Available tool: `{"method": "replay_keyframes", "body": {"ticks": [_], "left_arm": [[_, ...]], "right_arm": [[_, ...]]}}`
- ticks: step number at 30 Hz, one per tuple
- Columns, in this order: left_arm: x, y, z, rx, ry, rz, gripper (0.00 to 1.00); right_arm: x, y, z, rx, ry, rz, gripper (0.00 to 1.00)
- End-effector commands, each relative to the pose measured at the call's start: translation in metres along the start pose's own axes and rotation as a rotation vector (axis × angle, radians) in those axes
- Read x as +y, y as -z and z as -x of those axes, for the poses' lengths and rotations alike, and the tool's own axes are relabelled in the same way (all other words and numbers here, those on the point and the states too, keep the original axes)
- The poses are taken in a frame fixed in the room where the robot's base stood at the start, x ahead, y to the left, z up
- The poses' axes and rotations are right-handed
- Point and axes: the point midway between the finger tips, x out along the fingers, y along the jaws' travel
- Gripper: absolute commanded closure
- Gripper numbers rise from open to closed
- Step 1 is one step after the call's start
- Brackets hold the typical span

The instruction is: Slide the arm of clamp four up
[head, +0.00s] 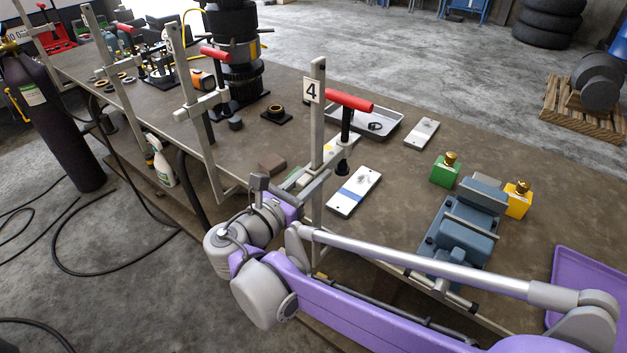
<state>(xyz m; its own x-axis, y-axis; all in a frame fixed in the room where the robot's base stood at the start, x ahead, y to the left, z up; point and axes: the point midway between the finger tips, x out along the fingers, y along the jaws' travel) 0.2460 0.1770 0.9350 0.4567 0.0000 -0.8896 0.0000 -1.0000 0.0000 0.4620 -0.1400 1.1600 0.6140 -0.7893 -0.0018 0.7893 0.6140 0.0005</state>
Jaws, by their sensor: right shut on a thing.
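Clamp four stands at the near edge of the bench, with its upright bar (317,130) and a plate (312,90) marked 4. Its red handle (350,100) sits on a dark screw. The fingertips are partly hidden by the clamp and the wrist. My left gripper is not in view.
Another clamp (180,75) stands to the left. Air above clamp four is clear.

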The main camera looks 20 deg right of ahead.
Motion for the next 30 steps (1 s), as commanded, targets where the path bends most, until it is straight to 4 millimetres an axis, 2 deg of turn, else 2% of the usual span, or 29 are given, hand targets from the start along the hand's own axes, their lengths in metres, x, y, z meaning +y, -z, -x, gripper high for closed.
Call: {"method": "replay_keyframes", "body": {"ticks": [7, 8, 12, 23, 26, 30], "left_arm": [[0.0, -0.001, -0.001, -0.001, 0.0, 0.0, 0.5], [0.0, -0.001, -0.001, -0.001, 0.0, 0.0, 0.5], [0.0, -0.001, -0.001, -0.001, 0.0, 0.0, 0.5], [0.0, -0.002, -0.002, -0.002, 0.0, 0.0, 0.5], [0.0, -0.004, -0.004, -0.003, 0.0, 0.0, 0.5], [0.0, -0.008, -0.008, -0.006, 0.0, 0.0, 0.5]], "right_arm": [[0.001, -0.001, 0.0, -0.008, -0.002, 0.002, 1.0], [0.001, -0.001, 0.0, -0.007, -0.002, 0.002, 0.64], [0.001, 0.0, 0.0, -0.005, -0.001, 0.001, 0.43], [0.001, 0.001, 0.006, -0.002, -0.003, 0.001, 0.43], [0.001, 0.002, 0.019, -0.002, -0.005, 0.001, 0.43], [0.002, 0.003, 0.048, -0.002, -0.007, 0.002, 0.43]]}}
